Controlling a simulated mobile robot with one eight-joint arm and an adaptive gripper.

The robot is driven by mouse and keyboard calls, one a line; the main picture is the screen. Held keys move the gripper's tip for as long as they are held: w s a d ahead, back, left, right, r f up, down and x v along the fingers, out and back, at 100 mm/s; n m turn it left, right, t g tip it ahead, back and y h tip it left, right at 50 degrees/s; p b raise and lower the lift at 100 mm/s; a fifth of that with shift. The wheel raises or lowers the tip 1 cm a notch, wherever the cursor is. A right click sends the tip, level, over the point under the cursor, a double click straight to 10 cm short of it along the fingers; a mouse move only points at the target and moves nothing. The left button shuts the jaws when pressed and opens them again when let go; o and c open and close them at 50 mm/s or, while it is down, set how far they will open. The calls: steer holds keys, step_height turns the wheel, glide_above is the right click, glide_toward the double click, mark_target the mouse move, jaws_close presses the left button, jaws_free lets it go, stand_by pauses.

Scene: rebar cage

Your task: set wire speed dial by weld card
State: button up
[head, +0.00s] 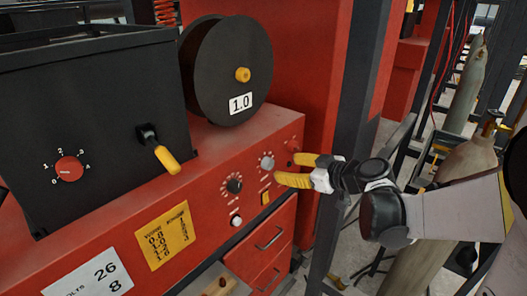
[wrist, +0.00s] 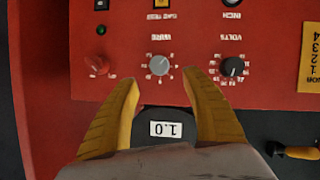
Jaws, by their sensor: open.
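The grey wire dial (head: 267,163) is on the red machine's sloped front panel. In the wrist view the dial (wrist: 159,65) sits between and just beyond my fingertips, its printing upside down. My gripper (head: 287,168) is open, its yellow fingers on either side of the dial; I see no contact. It also shows in the wrist view (wrist: 161,78). A yellow weld card (head: 166,236) on the panel has columns of small figures, hard to read. The wire spool (head: 202,75) carries a label reading 1.0. The dial's exact pointer position is unclear.
A black volts dial (wrist: 233,66) is beside the wire dial. A red knob (wrist: 95,64) lies on its other side. A black box (head: 95,110) with a yellow-handled lever (head: 166,159) stands on the machine. A white card (head: 95,282) reads 26 and 8. Grey cylinders (head: 470,160) stand right.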

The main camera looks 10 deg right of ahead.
mark_target(271, 165)
steer(key=x, duration=0.8)
steer(key=shift+w+f, duration=0.15)
steer(key=shift+w, duration=0.15)
steer(key=shift+c, duration=0.4)
steer(key=c, duration=1.1)
